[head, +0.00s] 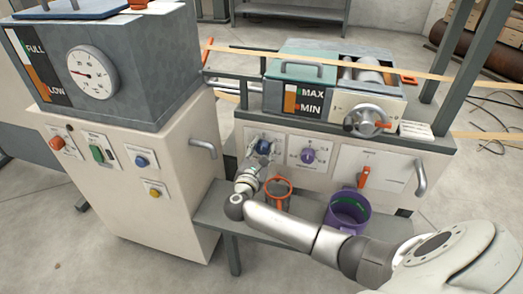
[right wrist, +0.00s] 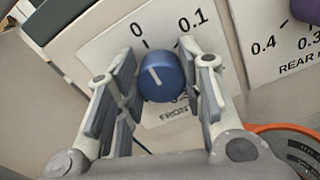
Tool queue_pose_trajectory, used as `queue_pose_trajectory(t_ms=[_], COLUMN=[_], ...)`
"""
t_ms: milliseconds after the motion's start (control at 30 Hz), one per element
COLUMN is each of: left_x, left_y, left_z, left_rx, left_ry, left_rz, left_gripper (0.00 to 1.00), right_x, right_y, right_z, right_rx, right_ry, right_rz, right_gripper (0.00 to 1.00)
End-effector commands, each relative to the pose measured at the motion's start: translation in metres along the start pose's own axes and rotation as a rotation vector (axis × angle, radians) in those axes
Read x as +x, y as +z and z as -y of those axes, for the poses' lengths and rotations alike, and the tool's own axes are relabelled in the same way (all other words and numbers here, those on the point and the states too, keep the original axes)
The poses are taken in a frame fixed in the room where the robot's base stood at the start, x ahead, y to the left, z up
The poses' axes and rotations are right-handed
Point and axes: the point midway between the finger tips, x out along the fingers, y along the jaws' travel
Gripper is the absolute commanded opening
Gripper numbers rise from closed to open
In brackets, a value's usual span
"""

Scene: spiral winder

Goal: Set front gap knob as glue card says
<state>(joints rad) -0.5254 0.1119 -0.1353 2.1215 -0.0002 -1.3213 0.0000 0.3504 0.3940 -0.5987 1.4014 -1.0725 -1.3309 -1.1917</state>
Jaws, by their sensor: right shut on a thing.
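The blue front gap knob (right wrist: 161,76) sits on a white plate marked "0" and "0.1"; lower markings are partly hidden. Its white line points up and left, roughly toward "0". It also shows in the head view (head: 264,147). My right gripper (right wrist: 165,88) is shut on this knob, with a finger on each side. In the head view my right arm reaches to the knob from the lower right. A small white card with fine print (head: 416,130) lies on the machine's right end; I cannot read it or tell whether it is the glue card. My left gripper is out of view.
The purple rear gap knob (head: 308,156) is just right of the blue one. Below are an orange-rimmed container (head: 278,183) and a purple pot (head: 348,207) on a shelf. A red-orange lever (head: 364,177) and a handwheel (head: 368,121) are farther right.

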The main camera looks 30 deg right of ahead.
Motion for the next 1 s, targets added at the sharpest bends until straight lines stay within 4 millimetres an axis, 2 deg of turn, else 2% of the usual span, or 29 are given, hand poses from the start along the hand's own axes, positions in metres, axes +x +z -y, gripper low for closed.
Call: queue_pose_trajectory(t_ms=[267, 567, 767, 1000], left_x=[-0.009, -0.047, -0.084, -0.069], left_y=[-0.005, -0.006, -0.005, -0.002], left_z=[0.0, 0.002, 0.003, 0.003], left_rx=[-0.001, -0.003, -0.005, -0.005], left_ry=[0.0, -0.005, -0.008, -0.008], left_rz=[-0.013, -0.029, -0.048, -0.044], left_gripper=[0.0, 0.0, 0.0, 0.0], right_x=[-0.001, -0.001, -0.001, -0.001], right_y=[-0.003, -0.005, -0.005, -0.006], right_z=[0.002, 0.004, 0.004, 0.005], right_rx=[0.177, 0.461, 0.648, 0.832], right_ry=[-0.002, -0.002, -0.002, -0.003], right_rz=[-0.002, -0.003, -0.003, -0.002], right_gripper=[0.12, 0.12, 0.12, 0.12])
